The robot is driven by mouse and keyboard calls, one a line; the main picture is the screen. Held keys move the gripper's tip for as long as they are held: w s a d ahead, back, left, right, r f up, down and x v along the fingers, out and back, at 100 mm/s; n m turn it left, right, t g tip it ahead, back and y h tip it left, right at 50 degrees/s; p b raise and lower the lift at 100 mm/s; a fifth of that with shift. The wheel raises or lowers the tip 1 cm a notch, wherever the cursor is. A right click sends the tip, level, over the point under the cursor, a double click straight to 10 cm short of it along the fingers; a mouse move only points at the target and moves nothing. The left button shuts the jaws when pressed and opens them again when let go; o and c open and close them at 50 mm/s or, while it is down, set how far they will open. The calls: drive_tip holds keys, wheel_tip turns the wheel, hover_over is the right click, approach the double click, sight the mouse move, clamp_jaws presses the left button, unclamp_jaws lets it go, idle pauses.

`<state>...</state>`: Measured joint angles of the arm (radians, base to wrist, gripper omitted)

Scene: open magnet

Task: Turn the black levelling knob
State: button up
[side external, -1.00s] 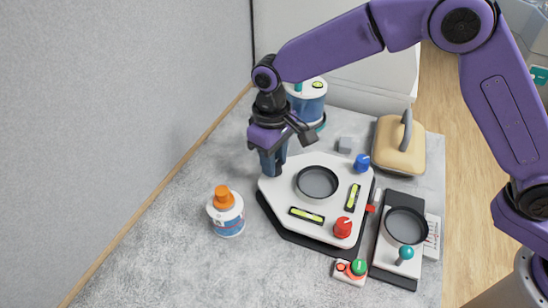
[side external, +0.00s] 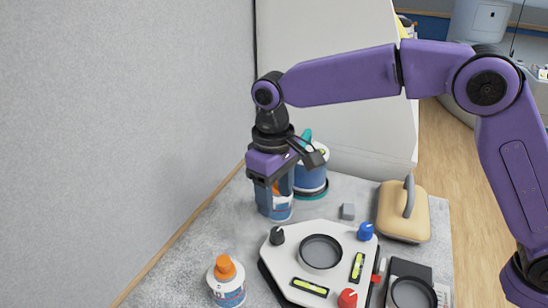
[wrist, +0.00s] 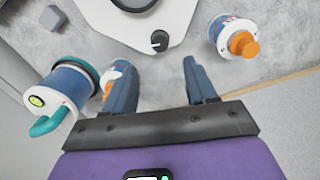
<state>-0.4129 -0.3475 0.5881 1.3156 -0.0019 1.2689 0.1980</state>
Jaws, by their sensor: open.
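The black levelling knob (side external: 277,236) stands at the back left corner of a white plate (side external: 298,256). In the wrist view the knob (wrist: 159,41) is uncovered, with a light mark on its top, beyond the fingertips and roughly centred between them. My gripper (wrist: 162,80) is open, with nothing between its two blue-grey fingers. In the side view my gripper (side external: 274,192) hangs above and behind the knob, apart from it. A blue knob (side external: 365,231) and a red knob (side external: 347,298) sit on the plate's other corners.
An orange-capped bottle (side external: 227,285) stands left of the plate. Another bottle (side external: 279,212) is close behind my fingers, partly hidden. A blue-and-white canister (side external: 312,178) with a teal handle is at the back. A tan block (side external: 402,220) and a grey cube (side external: 348,211) lie to the right.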

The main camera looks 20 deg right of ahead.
wheel_tip(320, 180, up, 8)
idle(0.4)
idle(0.4)
drive_tip(key=s+d+f+n, duration=0.2)
drive_tip(key=s+d+f, duration=0.1)
drive_tip(key=s+d, duration=0.6)
drive_tip(key=s+d+f+n, duration=0.2)
drive_tip(key=s+d+f, duration=0.1)
drive_tip(key=s+d, duration=0.6)
drive_tip(key=s+d+f+n, duration=0.2)
drive_tip(key=s+d+f, duration=0.1)
drive_tip(key=s+d, duration=0.7)
drive_tip(key=shift+d+f+y, duration=0.3)
drive_tip(key=shift+d, duration=0.9)
drive_tip(key=shift+w+a, duration=0.1)
drive_tip(key=shift+w, duration=0.05)
